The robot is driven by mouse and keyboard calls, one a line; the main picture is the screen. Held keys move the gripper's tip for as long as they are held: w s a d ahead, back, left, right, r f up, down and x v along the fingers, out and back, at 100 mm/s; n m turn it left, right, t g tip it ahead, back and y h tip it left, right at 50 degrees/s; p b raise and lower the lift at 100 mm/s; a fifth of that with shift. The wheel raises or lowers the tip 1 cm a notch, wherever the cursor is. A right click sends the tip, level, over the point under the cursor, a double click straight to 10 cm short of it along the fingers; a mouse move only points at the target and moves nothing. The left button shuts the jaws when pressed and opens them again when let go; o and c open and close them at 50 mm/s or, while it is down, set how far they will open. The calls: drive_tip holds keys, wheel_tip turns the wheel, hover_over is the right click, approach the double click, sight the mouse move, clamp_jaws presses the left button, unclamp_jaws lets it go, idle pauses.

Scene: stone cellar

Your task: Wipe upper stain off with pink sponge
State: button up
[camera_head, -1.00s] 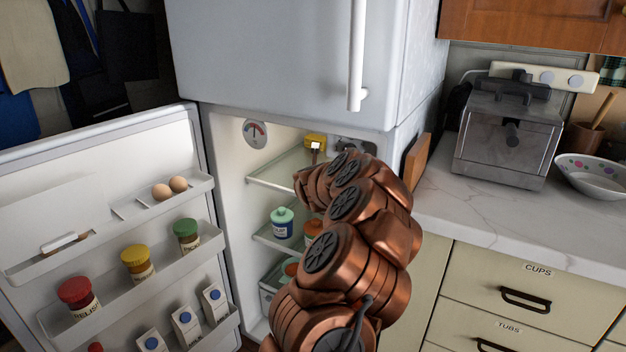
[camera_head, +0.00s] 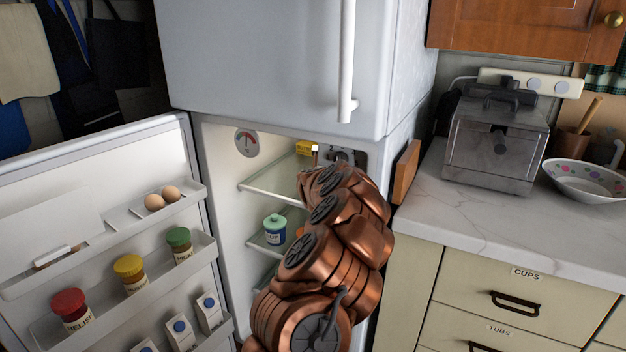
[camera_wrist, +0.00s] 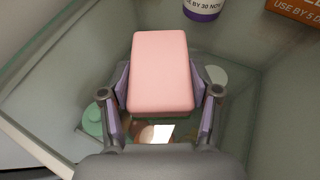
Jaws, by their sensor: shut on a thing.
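My gripper (camera_wrist: 160,88) is shut on the pink sponge (camera_wrist: 160,72), a flat block with rounded edges, held between the two fingers in the wrist view. The gripper is inside the open fridge, over a glass shelf (camera_head: 275,182). In the head view my arm hides the gripper and the sponge. No stain can be made out for sure. A brownish patch (camera_wrist: 143,132) shows below the sponge in the wrist view, but I cannot tell whether it is a stain or something under the glass.
A tub with a purple label (camera_wrist: 203,8) and an orange box (camera_wrist: 295,9) stand beyond the sponge. A green-lidded jar (camera_head: 275,230) stands on a lower shelf. The open fridge door (camera_head: 110,220) holds eggs, jars and cartons. A counter (camera_head: 455,205) is at right.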

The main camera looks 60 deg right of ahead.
drive_tip(key=shift+a+b, duration=0.3)
drive_tip(key=shift+a, duration=0.75)
drive_tip(key=shift+s+a+r, duration=0.15)
drive_tip(key=shift+a+r, duration=0.05)
drive_tip(key=shift+a, duration=0.55)
drive_tip(key=shift+a+f+b, duration=0.2)
drive_tip(key=shift+a+b, duration=0.45)
drive_tip(key=shift+a, duration=0.1)
drive_tip(key=shift+a+b, duration=0.5)
drive_tip(key=shift+a, duration=0.65)
drive_tip(key=shift+w, duration=1.2)
drive_tip(key=shift+d+p, duration=1.4)
drive_tip(key=shift+d, duration=1.2)
drive_tip(key=shift+w+d+f+p, duration=0.1)
drive_tip(key=shift+d+p, duration=0.55)
drive_tip(key=shift+d, duration=0.45)
